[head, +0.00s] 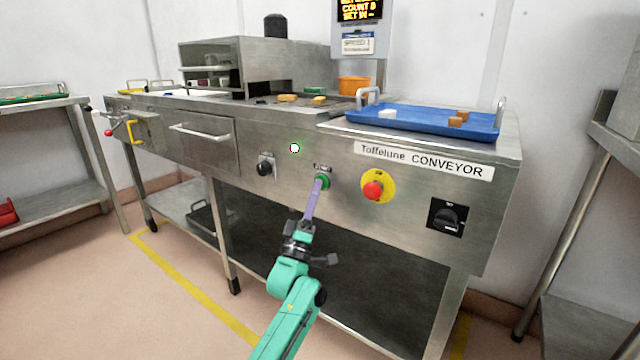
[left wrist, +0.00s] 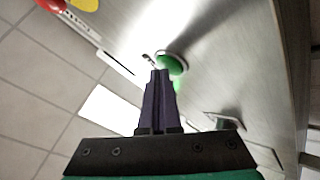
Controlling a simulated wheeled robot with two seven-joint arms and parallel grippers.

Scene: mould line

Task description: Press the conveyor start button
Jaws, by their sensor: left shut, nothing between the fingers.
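The green start button (head: 324,181) is on the steel front panel of the conveyor (head: 215,145), below a small label. My left gripper (head: 318,184) is shut and empty, its purple fingers pointing up at the button. The fingertips overlap the button's lower left edge in the head view. In the left wrist view the green button (left wrist: 172,64) shows just beyond the fingertips (left wrist: 160,72), slightly to the right. I cannot tell whether they touch. My right gripper is not in view.
A black knob (head: 265,166) is to the left. A blue tray (head: 425,119) with several pieces stands on top.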

